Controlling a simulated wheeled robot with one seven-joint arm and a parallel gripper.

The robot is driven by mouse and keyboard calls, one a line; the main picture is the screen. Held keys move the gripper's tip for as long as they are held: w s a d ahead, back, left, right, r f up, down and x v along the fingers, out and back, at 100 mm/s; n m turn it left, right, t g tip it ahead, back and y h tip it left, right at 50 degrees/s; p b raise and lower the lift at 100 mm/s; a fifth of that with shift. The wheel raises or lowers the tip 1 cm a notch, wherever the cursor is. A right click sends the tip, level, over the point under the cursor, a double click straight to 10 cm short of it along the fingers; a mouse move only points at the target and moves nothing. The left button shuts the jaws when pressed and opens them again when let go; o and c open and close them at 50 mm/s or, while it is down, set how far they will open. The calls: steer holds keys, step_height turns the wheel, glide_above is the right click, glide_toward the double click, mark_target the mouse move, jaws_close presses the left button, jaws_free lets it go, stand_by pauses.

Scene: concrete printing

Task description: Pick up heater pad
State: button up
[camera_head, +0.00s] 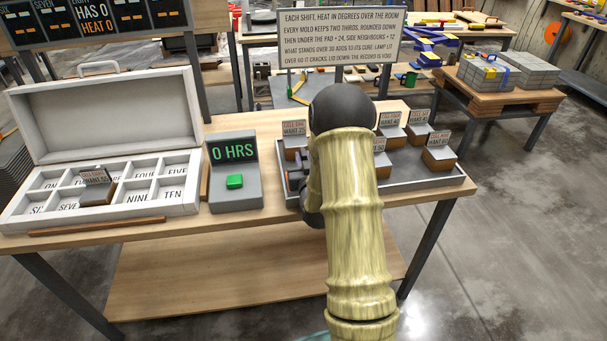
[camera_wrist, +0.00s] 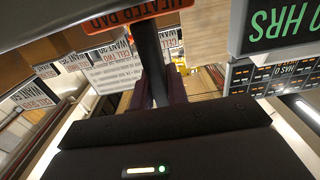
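A dark post or handle (camera_wrist: 148,50) runs from the label toward my gripper (camera_wrist: 160,88). The purplish fingers stand on either side of this post, close to it. Whether they press on it is not clear. In the head view my arm covers most of the gripper and the pad. A small purple part of the gripper (camera_head: 295,165) shows left of my arm, low over the tray's left end.
A grey tray (camera_head: 425,183) holds several labelled blocks. Left of my arm stands a timer (camera_head: 235,190) with a green button, reading 0 HRS. Farther left is an open white case (camera_head: 115,120) with numbered cells and one labelled block (camera_head: 97,193). A rules sign (camera_head: 340,38) stands behind.

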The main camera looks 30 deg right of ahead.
jaws_close()
steer(key=shift+w+a, duration=0.15)
steer(key=shift+w, duration=0.15)
steer(key=shift+s+d, duration=0.2)
stand_by(0.5)
steer(key=shift+r, duration=0.2)
steer(key=shift+w+r, duration=0.1)
steer(key=shift+r, duration=0.5)
step_height(320, 180, up, 9)
steer(key=shift+a+f, duration=0.1)
steer(key=shift+f, duration=0.1)
stand_by(0.4)
